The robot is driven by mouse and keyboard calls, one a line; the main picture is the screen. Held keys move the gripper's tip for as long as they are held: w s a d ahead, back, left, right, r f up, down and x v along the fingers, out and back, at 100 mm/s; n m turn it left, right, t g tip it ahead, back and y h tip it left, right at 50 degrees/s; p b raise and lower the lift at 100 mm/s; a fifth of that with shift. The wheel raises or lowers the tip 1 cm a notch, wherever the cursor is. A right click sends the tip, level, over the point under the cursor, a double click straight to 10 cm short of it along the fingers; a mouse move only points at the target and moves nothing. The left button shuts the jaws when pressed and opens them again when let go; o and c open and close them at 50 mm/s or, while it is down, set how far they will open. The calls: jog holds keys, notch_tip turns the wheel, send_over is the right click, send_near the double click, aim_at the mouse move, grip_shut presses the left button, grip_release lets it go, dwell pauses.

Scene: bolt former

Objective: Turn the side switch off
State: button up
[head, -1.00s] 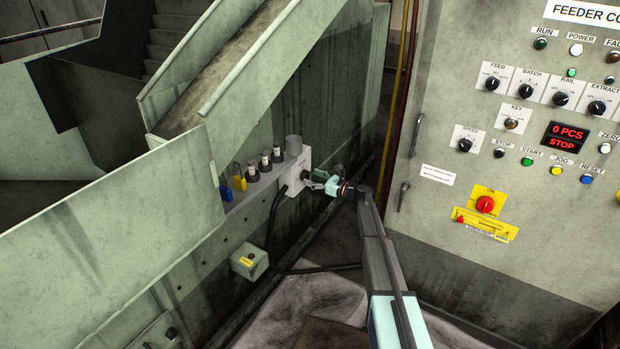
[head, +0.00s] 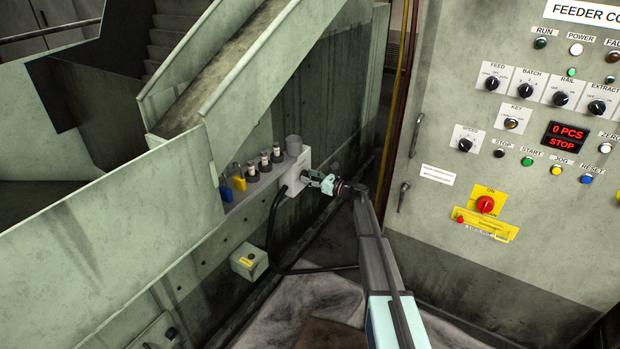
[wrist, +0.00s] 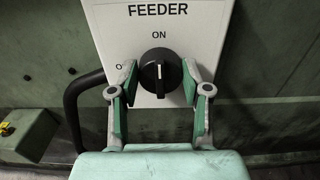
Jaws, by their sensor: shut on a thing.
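The side switch is a black round knob (wrist: 159,68) on a white plate labelled FEEDER (wrist: 180,30). Its white mark stands upright, toward the ON label at the top; an O label is at the left. In the head view the switch box (head: 296,178) is on the side of the machine wall, left of the cabinet. My gripper (wrist: 160,84) has a finger on each side of the knob and is shut on it. In the head view my gripper (head: 318,181) reaches the box from the right and partly hides the knob.
A ledge (head: 240,198) left of the box holds small bottles, a grey cup (head: 293,145) and yellow and blue padlocks. A black cable (head: 272,222) hangs below the box. The control cabinet (head: 450,210) stands to the right, with free room between it and the wall.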

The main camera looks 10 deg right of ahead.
jog(key=shift+n, duration=0.3)
jog(key=shift+a+f+n+b, duration=0.1)
jog(key=shift+f+n+b, duration=0.05)
jog(key=shift+n+b, duration=4.15)
jog(key=shift+a+f+n+b, duration=0.1)
jog(key=shift+n+b, duration=4.05)
jog(key=shift+n, duration=0.15)
jog(key=o, duration=1.1)
jog(key=shift+o, duration=0.2)
jog(key=shift+s, duration=0.1)
jog(key=v, duration=1.2)
